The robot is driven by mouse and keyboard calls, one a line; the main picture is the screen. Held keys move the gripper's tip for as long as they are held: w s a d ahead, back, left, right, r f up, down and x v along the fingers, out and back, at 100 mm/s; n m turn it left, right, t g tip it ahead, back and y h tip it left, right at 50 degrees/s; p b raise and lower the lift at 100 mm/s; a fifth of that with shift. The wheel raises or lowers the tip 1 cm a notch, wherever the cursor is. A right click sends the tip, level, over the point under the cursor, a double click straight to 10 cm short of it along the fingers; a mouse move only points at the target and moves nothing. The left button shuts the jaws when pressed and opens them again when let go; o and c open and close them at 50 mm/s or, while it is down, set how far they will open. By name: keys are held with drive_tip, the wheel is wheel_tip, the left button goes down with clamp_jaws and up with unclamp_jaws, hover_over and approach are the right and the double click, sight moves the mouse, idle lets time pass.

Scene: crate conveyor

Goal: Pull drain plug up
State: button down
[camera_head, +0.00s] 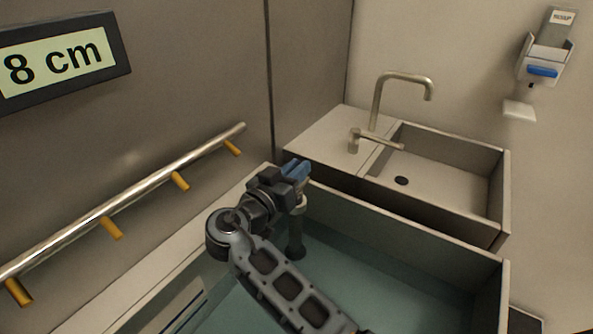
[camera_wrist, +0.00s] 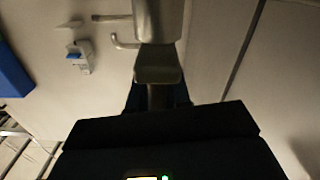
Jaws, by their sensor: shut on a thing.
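The drain plug (camera_head: 297,226) shows in the head view as a greyish upright stem in the large water-filled tub (camera_head: 405,228), near its back left corner. Its lower part looks dark in the water; whether it sits in the drain cannot be told. My gripper (camera_head: 296,171), with blue fingertips, is over the plug's top and shut on it. In the wrist view my gripper (camera_wrist: 158,98) has a grey metal piece of the plug (camera_wrist: 158,66) between its fingers. My gripper and arm hide part of the stem.
A display (camera_head: 60,60) on the left wall reads 8 cm. A metal rail (camera_head: 150,188) with orange pegs runs below it. A small sink (camera_head: 440,185) with a tap (camera_head: 402,77) stands behind the tub. A dispenser (camera_head: 545,60) hangs on the right wall.

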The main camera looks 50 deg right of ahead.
wheel_tip(320, 180, up, 4)
drive_tip(key=shift+s+d+r+p, duration=0.1)
drive_tip(key=shift+s+p, duration=0.05)
drive_tip(key=shift+p, duration=0.25)
drive_tip(key=c, duration=1.2)
unclamp_jaws()
drive_tip(key=shift+s+r, duration=0.1)
drive_tip(key=shift+o, duration=0.2)
drive_tip(key=shift+a, duration=0.35)
drive_tip(key=s+a+b, duration=0.1)
drive_tip(key=a+b, duration=0.1)
drive_tip(key=a, duration=0.5)
drive_tip(key=shift+s, duration=0.2)
